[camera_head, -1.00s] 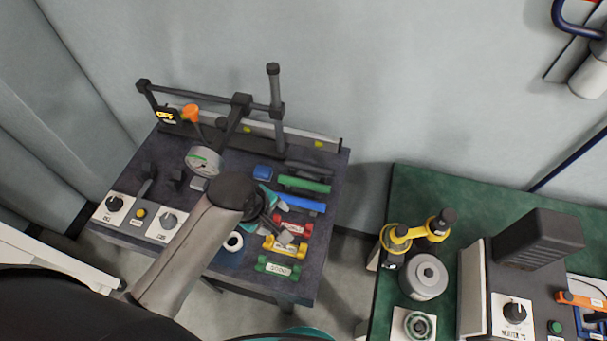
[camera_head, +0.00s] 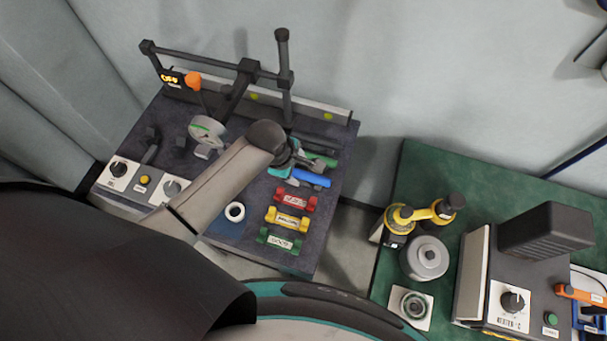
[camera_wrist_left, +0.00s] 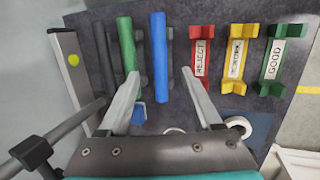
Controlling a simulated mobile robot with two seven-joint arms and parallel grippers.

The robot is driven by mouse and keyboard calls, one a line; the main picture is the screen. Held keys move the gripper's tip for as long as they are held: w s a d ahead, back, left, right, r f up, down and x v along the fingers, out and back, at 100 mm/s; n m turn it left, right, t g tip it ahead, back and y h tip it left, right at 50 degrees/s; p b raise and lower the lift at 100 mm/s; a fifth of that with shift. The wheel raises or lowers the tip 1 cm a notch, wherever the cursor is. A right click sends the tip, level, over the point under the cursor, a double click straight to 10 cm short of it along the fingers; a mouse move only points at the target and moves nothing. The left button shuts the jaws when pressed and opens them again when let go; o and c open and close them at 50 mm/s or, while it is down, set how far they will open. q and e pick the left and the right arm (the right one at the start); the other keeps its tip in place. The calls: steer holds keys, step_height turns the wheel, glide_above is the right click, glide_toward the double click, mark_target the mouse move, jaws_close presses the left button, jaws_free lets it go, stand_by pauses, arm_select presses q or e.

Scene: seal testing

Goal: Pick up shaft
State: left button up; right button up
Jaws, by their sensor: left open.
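Rods that look like shafts lie side by side on the dark bench: a blue rod (camera_head: 312,178), a green rod (camera_head: 322,160) and a dark grey rod behind them. My left gripper (camera_head: 296,166) is above the near ends of the rods, which the arm partly hides. In the left wrist view the gripper (camera_wrist_left: 160,74) is open and empty. The blue rod (camera_wrist_left: 159,55) lies between the lines of its fingers, and the green rod (camera_wrist_left: 128,45) is just left of it, by the left fingertip. My right gripper is not in view.
Red (camera_head: 296,201), yellow (camera_head: 287,221) and green (camera_head: 279,240) labelled cradles stand beside the rods. A white ring (camera_head: 235,212) lies nearby. A dial gauge (camera_head: 206,131) and dark bar frame (camera_head: 250,68) stand at the back. A green table (camera_head: 425,170) is to the right.

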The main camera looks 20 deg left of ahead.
mark_target(303, 174)
arm_select(q)
steer(key=shift+a+b+x, duration=0.15)
steer(key=shift+b+x, duration=0.2)
steer(key=shift+x, duration=1.3)
steer(key=shift+a+b+x, duration=0.1)
steer(key=shift+b+x, duration=0.25)
steer(key=shift+x, duration=1.25)
steer(key=shift+c, duration=0.3)
jaws_close()
steer(key=shift+w, duration=0.1)
